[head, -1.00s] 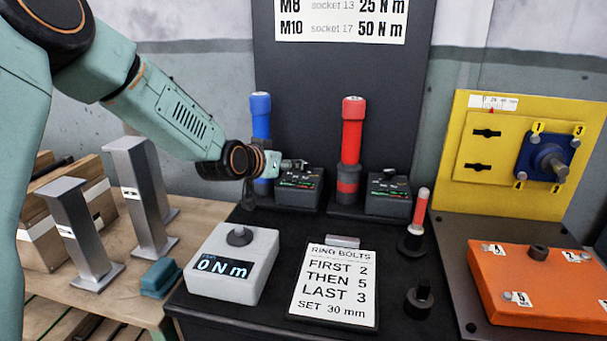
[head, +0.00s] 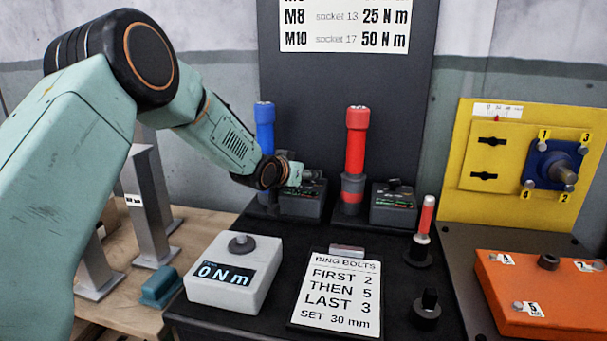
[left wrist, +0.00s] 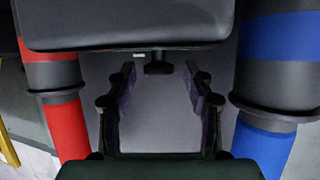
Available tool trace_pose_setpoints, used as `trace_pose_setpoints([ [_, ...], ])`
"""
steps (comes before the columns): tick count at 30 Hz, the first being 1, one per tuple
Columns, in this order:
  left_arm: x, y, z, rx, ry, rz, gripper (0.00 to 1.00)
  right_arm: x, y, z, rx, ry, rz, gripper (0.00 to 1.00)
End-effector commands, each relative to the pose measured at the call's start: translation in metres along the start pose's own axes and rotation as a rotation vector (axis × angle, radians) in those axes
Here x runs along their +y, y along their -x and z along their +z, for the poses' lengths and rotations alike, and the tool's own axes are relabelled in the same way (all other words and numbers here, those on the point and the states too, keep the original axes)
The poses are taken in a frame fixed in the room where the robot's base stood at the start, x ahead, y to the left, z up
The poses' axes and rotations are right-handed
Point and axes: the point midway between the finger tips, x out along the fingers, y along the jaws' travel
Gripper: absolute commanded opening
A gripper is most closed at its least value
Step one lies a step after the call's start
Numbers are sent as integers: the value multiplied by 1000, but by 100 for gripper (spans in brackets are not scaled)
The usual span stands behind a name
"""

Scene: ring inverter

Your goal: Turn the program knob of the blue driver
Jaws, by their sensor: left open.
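The blue driver (head: 265,128) stands upright on the bench, with a dark program box (head: 302,207) on its right. My left gripper (head: 316,175) is at the top of this box and hides its knob in the head view. In the left wrist view my open left gripper (left wrist: 160,82) has one finger on each side of a small dark knob (left wrist: 158,67) on the box (left wrist: 125,25). I cannot tell whether the fingers touch it. The blue driver (left wrist: 280,40) is on the right there. My right gripper is not in view.
The red driver (head: 356,140) and its box (head: 393,206) stand close to the right. In front are a white torque display (head: 235,290) reading 0 Nm and a note card (head: 335,292). A yellow panel (head: 490,205) and orange block (head: 535,305) are at the right.

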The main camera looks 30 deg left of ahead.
Motion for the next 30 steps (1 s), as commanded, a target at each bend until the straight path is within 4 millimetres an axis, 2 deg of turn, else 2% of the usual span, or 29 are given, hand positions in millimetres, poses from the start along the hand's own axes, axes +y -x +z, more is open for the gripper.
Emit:
trace_pose_setpoints([
  [6, 0, -1, -1, 0, 0, 0, 52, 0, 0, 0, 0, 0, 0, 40],
  [24, 0, -1, 0, -2, 0, 0, 1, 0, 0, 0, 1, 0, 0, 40],
  [30, -1, -1, 0, -1, -4, 8, 0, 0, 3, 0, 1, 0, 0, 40],
])
